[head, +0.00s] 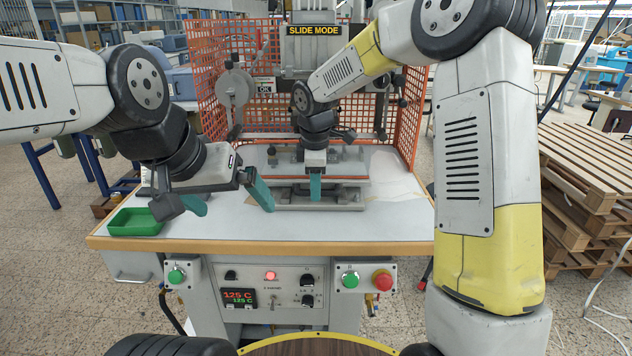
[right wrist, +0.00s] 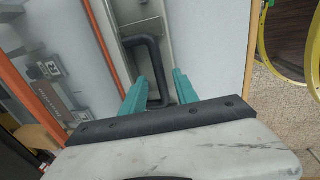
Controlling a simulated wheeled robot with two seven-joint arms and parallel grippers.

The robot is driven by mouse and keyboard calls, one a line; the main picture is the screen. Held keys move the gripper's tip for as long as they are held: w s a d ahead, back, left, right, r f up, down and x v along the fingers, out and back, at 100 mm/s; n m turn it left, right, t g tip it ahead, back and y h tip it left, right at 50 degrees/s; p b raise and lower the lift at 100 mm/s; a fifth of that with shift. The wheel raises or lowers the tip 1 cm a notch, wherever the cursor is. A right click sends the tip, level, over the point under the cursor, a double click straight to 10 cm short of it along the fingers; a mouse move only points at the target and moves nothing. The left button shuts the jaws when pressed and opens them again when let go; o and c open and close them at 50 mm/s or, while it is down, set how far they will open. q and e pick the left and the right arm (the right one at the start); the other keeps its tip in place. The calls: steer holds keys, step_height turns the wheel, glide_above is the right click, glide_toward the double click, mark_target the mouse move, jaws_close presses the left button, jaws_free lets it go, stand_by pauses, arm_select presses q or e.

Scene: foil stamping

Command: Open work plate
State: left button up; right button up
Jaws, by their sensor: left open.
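The work plate (head: 345,186) is a grey metal slide with an orange-red edge strip, low in the stamping machine at the middle of the table. In the right wrist view its black bar handle (right wrist: 148,52) shows. My right gripper (head: 315,188) is at the front of the plate. Its teal fingers (right wrist: 160,80) are apart, and part of the handle shows between them. I cannot tell whether they touch it. My left gripper (head: 231,204) is open and empty, above the table's left part. The head view hides most of the handle behind my right gripper.
A green tray (head: 136,222) lies at the table's left front. An orange mesh guard (head: 222,95) encloses the machine's back and sides. The control panel (head: 268,288) hangs below the table edge. The table's right front is clear. Wooden pallets (head: 575,190) are stacked right.

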steer(key=shift+f, duration=0.15)
jaws_close()
stand_by(1.4)
